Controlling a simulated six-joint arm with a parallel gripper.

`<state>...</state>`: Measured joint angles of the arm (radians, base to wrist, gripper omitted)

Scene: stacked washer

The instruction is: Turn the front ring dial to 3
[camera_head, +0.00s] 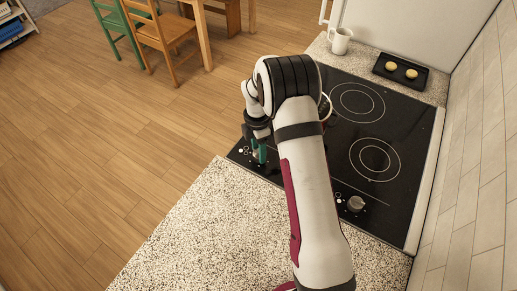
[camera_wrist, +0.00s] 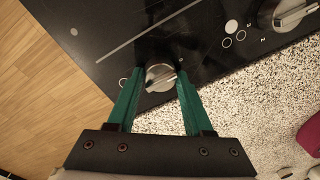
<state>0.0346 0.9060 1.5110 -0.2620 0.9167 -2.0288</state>
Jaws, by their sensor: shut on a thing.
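A round silver-grey dial (camera_wrist: 160,77) with a raised pointer bar sits on the black cooktop (camera_wrist: 110,35). My gripper (camera_wrist: 159,74) has its two green fingers on either side of this dial and is shut on it. In the head view my gripper (camera_head: 260,152) reaches down at the left corner of the cooktop (camera_head: 350,130), and my arm hides the dial there. A small outlined circle shows left of the dial in the wrist view. I cannot read which number the dial points to.
A second dial (camera_head: 355,203) stands at the right on the cooktop; it also shows in the wrist view (camera_wrist: 288,12). A speckled counter (camera_head: 200,225) borders the cooktop. A white jug (camera_head: 340,41) and a black tray (camera_head: 401,72) stand behind it. Wooden floor lies at left.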

